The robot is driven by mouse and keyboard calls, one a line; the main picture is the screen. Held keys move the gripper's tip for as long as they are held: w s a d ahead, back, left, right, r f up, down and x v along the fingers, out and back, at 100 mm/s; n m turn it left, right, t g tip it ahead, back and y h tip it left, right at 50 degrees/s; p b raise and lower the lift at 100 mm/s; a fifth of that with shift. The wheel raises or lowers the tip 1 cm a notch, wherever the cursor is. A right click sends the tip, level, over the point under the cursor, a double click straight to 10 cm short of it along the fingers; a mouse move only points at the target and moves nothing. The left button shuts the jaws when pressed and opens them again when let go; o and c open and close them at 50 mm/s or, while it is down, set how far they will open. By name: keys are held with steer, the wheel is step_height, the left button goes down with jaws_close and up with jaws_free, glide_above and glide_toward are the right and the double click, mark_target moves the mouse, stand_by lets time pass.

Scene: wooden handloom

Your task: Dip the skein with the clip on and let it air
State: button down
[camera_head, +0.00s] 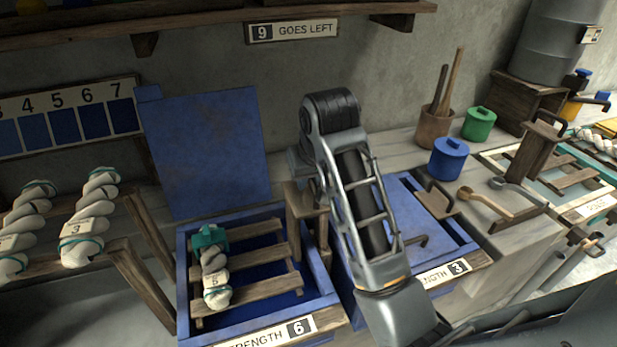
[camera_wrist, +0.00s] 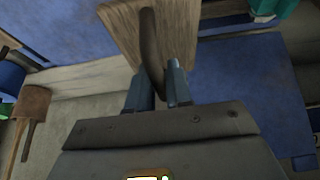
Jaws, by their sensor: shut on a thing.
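The skein (camera_head: 214,275), a white twisted hank tagged 5, lies on the wooden slats across the blue vat (camera_head: 325,303) labelled strength 6. A teal clip (camera_head: 208,237) is on its far end; a teal thing at the top right of the wrist view (camera_wrist: 275,8) looks like this clip. My gripper (camera_wrist: 158,85) is shut on the dark curved handle (camera_wrist: 150,42) of a wooden block (camera_wrist: 120,25). In the head view my arm hides the fingers; a wooden block (camera_head: 304,198) shows beside it, between the two vats.
The blue lid (camera_head: 205,150) stands upright behind vat 6. A second blue vat (camera_head: 462,243), labelled 3, is to the right, partly behind my arm. Blue (camera_head: 448,160) and green (camera_head: 479,122) pots stand on the bench. A shelf (camera_head: 200,20) overhangs.

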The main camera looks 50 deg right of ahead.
steer(key=shift+f+b, duration=3.1)
steer(key=shift+f, duration=4.85)
steer(key=shift+s+f, duration=0.15)
steer(key=shift+f, duration=0.05)
